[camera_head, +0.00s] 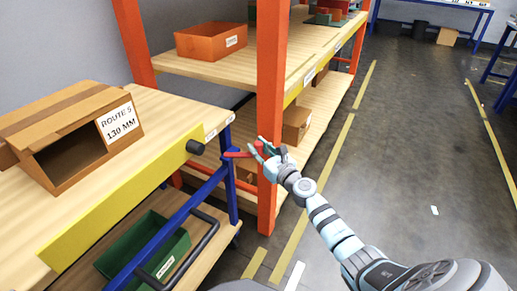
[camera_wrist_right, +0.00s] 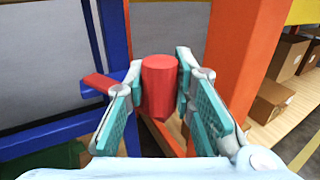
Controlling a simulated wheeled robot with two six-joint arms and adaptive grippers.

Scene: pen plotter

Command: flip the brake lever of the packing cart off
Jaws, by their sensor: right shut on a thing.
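The packing cart (camera_head: 170,112) is on the left, with a wooden top, a yellow front edge and a blue frame. Its red brake lever (camera_head: 236,155) sticks out to the right from the blue corner post. My right gripper (camera_head: 263,149) is at the lever's outer end. In the right wrist view, the fingers of the right gripper (camera_wrist_right: 160,88) are shut on the lever's red cylindrical knob (camera_wrist_right: 159,84), one on each side. A flat red piece (camera_wrist_right: 98,82) shows left of the fingers, by the blue post. My left gripper is out of view.
An orange shelf post (camera_head: 270,100) stands right behind the lever, close to my right gripper. A carton labelled ROUTE 5 (camera_head: 70,135) sits on the cart top and a green bin (camera_head: 140,250) on its lower shelf. The floor aisle (camera_head: 410,150) at right is mostly clear.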

